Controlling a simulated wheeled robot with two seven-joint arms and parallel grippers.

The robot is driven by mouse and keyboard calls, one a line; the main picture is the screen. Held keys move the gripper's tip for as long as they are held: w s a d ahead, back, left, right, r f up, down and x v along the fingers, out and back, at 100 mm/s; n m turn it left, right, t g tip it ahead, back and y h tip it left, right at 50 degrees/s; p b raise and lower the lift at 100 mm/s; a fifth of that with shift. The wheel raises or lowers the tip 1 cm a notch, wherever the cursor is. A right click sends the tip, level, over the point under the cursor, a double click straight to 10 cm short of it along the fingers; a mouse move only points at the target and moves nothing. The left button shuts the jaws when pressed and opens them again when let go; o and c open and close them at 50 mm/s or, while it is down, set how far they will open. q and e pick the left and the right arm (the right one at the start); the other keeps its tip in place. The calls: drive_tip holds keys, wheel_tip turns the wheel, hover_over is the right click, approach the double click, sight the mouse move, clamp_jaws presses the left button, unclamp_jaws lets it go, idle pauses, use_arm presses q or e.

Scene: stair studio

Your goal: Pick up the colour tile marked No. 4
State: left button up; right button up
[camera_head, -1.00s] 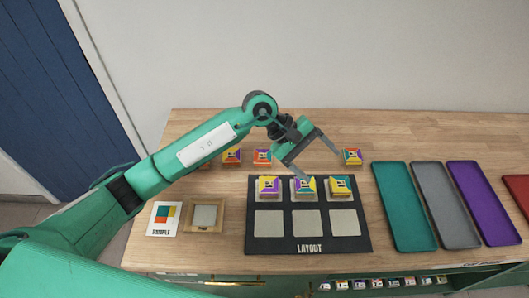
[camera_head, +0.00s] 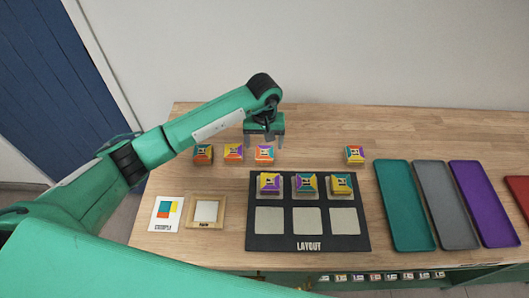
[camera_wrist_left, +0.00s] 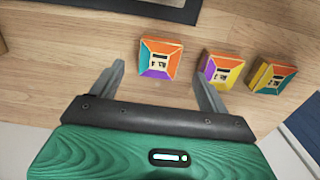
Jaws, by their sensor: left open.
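My left gripper (camera_head: 263,140) is open and empty, pointing down just behind an orange, purple and teal tile (camera_head: 265,154) in the loose back row. In the left wrist view this tile (camera_wrist_left: 160,58) lies between the open fingertips (camera_wrist_left: 161,66); I see no contact. Beside it lie a yellow, orange and purple tile (camera_head: 233,152), also in the wrist view (camera_wrist_left: 221,69), and an orange, teal and yellow tile (camera_head: 203,154), also there (camera_wrist_left: 272,76). Another tile (camera_head: 355,154) lies apart on the right. The marks are too small to read, so I cannot tell which is No. 4.
The black layout board (camera_head: 308,244) has three tiles in its back row and bare front pads. A sample card (camera_head: 167,214) and a wooden frame (camera_head: 207,225) lie left of it. Teal (camera_head: 405,205), grey (camera_head: 445,205) and purple (camera_head: 482,205) trays stand right.

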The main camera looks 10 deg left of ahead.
sight(264, 152)
use_arm(q)
wheel_tip(264, 152, down, 5)
drive_tip(key=p, duration=0.2)
drive_tip(key=shift+d+p, duration=0.1)
drive_tip(key=shift+p, duration=0.2)
drive_tip(key=shift+f, duration=0.35)
drive_tip(key=shift+c, duration=0.2)
drive_tip(key=c, duration=1)
